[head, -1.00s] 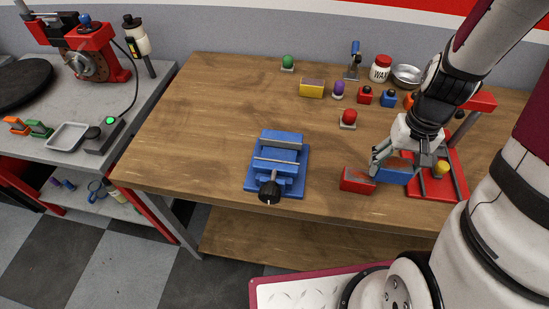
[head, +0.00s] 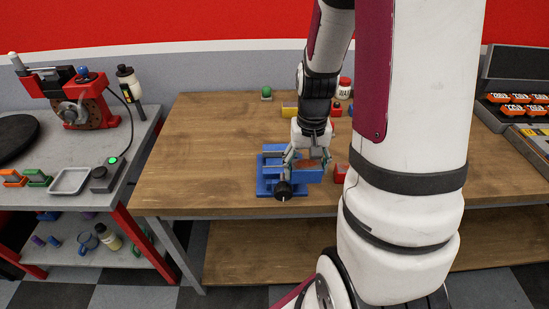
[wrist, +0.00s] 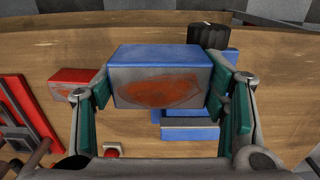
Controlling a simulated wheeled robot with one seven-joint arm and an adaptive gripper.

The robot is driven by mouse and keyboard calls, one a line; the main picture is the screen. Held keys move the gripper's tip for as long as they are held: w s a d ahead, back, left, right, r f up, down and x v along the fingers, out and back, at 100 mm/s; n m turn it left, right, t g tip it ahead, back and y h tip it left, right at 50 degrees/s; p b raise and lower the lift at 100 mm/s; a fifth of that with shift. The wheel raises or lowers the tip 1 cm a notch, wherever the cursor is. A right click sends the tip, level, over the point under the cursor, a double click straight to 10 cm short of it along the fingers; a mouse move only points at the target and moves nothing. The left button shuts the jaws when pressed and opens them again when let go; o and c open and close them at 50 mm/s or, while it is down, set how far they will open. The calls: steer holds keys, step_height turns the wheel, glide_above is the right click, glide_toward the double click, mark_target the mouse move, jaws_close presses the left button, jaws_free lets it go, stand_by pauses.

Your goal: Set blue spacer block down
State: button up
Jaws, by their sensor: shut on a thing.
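My gripper (head: 308,162) is shut on the blue spacer block (head: 309,176), holding it by its two ends. In the wrist view the block (wrist: 157,62) sits between the green-padded fingers (wrist: 163,92), with a rust-brown patch on its grey face. The block is at the right side of the blue vise (head: 267,184) and overlaps it in both views. In the wrist view part of the vise (wrist: 190,134) and its black knob (wrist: 208,36) show behind the block. I cannot tell whether the block touches the vise or the bench.
A red block (head: 341,172) lies on the wooden bench (head: 200,150) right of the gripper, partly hidden by my arm. A green-knobbed piece (head: 266,93) and a yellow block (head: 290,109) stand at the back. The bench left of the vise is clear.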

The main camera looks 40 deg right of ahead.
steer(key=w, duration=0.7)
steer(key=w+f, duration=0.1)
steer(key=w, duration=0.3)
steer(key=shift+w+d, duration=0.1)
steer(key=shift+d, duration=0.3)
steer(key=shift+f+p, duration=0.65)
steer(key=shift+f, duration=1.15)
steer(key=shift+f, duration=0.1)
steer(key=o, duration=1.6)
steer(key=shift+c, duration=0.2)
